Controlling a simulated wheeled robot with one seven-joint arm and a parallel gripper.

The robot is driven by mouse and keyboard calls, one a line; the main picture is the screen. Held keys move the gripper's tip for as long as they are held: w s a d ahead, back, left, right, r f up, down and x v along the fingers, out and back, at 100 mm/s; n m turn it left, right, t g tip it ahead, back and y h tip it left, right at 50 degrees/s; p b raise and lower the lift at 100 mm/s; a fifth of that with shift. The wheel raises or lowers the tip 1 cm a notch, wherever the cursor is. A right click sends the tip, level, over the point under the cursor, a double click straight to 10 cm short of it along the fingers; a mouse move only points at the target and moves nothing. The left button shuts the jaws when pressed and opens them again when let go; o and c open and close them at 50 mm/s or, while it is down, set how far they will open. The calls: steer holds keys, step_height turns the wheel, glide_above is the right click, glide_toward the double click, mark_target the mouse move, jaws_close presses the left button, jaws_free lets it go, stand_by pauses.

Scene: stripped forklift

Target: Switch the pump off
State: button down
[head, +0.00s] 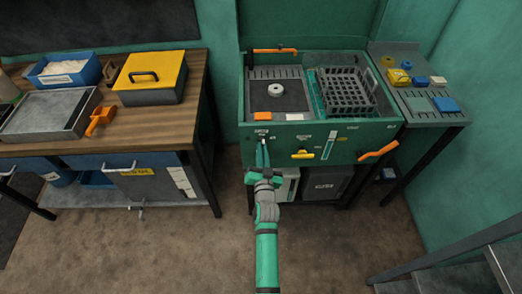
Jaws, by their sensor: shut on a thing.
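The green washing unit (347,152) stands at the back with a row of controls and small labels on its front panel. My gripper (263,145) reaches up to the left part of this panel, just below a small white label (261,131). Its fingers are close together, shut on a small control there. The fingers hide that control, so its shape and setting cannot be told. The label writing is too small to read surely.
The panel also has a yellow handle (303,154), a pale upright slot (329,146) and an orange lever (379,152). A black basket (346,92) sits in the unit's top. A wooden bench (150,118) stands left, metal steps (450,268) lower right. Floor between is clear.

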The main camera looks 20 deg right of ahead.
steer(key=shift+w+r+n, duration=0.1)
steer(key=shift+r+n, duration=0.05)
steer(key=shift+n, duration=0.95)
steer(key=shift+w+r+n, duration=0.1)
steer(key=shift+n, duration=1)
steer(key=shift+s+d, duration=0.1)
steer(key=shift+s, duration=0.05)
steer(key=c, duration=1.9)
jaws_free()
steer(key=shift+o, duration=0.2)
steer(key=shift+f, duration=0.1)
steer(key=v, duration=1)
steer(key=shift+s, duration=0.4)
steer(key=shift+a, duration=0.2)
steer(key=shift+s+d, duration=0.1)
steer(key=shift+s, duration=0.05)
